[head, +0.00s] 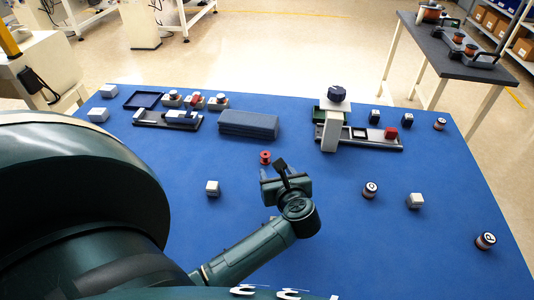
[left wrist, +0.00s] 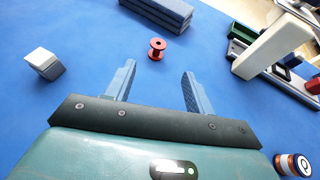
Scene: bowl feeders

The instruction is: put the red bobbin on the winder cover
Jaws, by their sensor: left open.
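The red bobbin (head: 265,157) stands upright on the blue table near its middle. It also shows in the left wrist view (left wrist: 157,49), just beyond and between the fingertips. My left gripper (left wrist: 155,75) is open and empty, its two fingers apart and the bobbin not between them. In the head view my left gripper (head: 284,178) is just in front of the bobbin. A machine with a white upright arm (head: 329,133) and dark knob stands right of centre; I cannot tell which part is the winder cover. My right gripper is not in view.
A grey block stack (head: 248,124) lies behind the bobbin. A dark tray with parts (head: 168,119) is at the back left. A white cube (head: 212,187) stands left of the gripper. Wound spools (head: 370,189) and another white block (head: 415,201) stand at the right.

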